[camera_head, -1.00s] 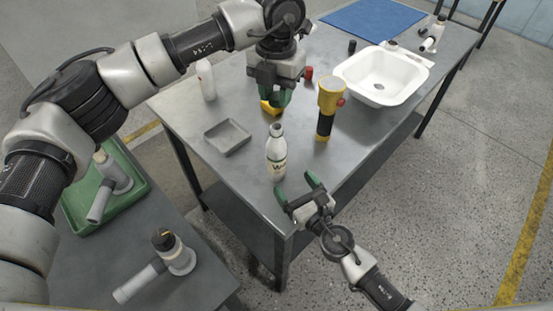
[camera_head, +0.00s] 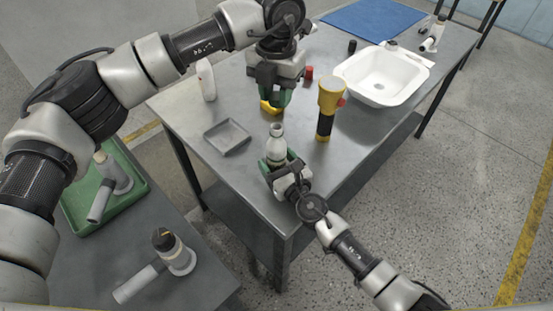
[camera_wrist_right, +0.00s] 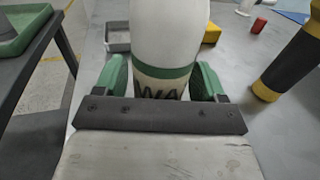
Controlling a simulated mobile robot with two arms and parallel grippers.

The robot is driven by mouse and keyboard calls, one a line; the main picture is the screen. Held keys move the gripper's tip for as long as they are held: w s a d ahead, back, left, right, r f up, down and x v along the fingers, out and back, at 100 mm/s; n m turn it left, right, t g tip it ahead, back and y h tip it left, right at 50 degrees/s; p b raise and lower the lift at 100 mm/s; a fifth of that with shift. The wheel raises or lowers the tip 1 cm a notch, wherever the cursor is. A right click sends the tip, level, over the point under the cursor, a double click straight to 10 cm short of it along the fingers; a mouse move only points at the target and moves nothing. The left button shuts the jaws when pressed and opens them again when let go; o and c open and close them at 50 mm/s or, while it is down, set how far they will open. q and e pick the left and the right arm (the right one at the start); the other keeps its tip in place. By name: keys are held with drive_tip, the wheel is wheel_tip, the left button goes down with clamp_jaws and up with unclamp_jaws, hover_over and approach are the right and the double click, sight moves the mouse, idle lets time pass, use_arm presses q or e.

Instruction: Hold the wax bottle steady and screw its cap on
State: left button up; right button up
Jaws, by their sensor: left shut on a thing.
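The white wax bottle (camera_head: 276,144) stands upright on the metal table, with a green band and dark lettering. It also shows in the right wrist view (camera_wrist_right: 166,40). My right gripper (camera_head: 281,164) is open around its lower body, one green finger on each side. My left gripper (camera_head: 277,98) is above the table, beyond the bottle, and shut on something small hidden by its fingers. I cannot make out the bottle's cap. A yellow object (camera_wrist_right: 211,32) lies beyond the bottle and shows just under my left gripper in the head view.
A yellow-and-black flashlight (camera_head: 327,105) stands right of the bottle. A shallow grey tray (camera_head: 228,138) lies to its left. A white basin (camera_head: 352,86), red cap-like piece (camera_head: 309,72), black piece (camera_head: 352,46) and another white bottle (camera_head: 206,80) are farther back. The near table edge is close.

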drive_tip(key=c, duration=1.1)
use_arm(q)
approach(276, 146)
drive_tip(key=shift+w+f, duration=0.5)
drive_tip(key=shift+w, duration=0.3)
drive_tip(key=shift+f, duration=0.85)
drive_tip(key=shift+f, duration=0.55)
